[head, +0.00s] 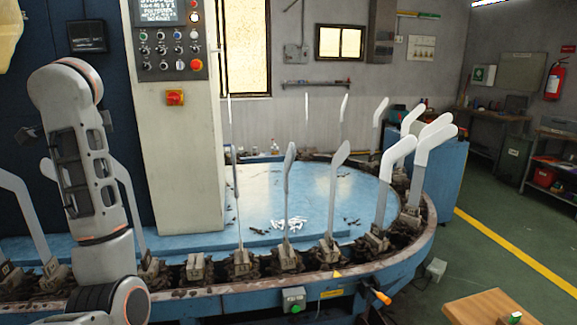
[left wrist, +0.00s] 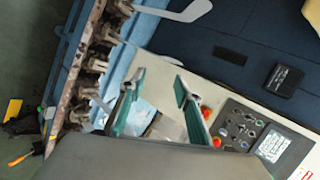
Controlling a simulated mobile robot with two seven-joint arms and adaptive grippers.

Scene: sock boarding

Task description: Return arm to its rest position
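My left arm (head: 85,160) rises at the left of the head view, in front of the oval sock-boarding machine. Its gripper does not show in the head view. In the left wrist view my left gripper (left wrist: 159,76) has its two green-edged fingers apart, with nothing held between them. The machine's control panel (left wrist: 250,130) and its blue top show behind the fingers. My right arm and right gripper show in neither view.
White leg-shaped boards (head: 333,195) stand in holders around the machine's blue rim (head: 345,275). One front holder (head: 195,267) shows no board. The control column (head: 178,150) stands behind my left arm. A wooden surface (head: 485,308) is at the lower right. The green floor at right has open room.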

